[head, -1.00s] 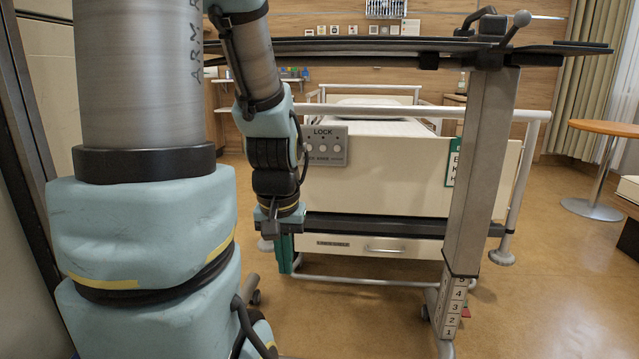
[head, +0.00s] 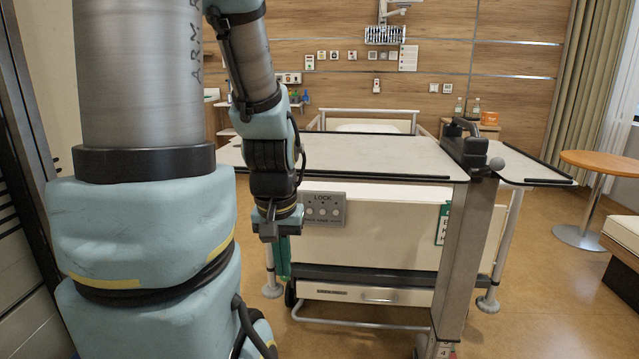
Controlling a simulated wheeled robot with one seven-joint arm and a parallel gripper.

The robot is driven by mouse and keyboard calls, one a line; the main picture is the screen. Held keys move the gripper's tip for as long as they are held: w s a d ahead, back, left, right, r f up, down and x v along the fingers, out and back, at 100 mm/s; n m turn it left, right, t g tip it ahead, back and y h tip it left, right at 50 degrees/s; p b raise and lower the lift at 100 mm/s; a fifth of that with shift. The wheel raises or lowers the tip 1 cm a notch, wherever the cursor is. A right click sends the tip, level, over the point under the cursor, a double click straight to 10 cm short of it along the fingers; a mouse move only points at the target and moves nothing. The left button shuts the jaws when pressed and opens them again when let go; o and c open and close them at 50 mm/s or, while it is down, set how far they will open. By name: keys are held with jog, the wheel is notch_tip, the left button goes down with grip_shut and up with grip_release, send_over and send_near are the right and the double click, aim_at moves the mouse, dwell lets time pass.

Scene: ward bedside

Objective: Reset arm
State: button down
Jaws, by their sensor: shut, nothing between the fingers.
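My arm hangs down at the left of the head view, with its upper links large in the foreground. My gripper (head: 279,230) points downward at the arm's end, in front of the left part of the bed's foot end. I cannot tell how far the gripper is from the panel.
An overbed table (head: 380,157) with a pale top and grey column (head: 466,265) stands in front of the bed (head: 385,237). A round wooden table (head: 600,165) and a cushioned seat (head: 622,236) are at the right. The floor (head: 545,290) between is clear.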

notch_tip(320, 180, up, 14)
jog(key=p, duration=1.1)
jog(key=shift+p, duration=0.3)
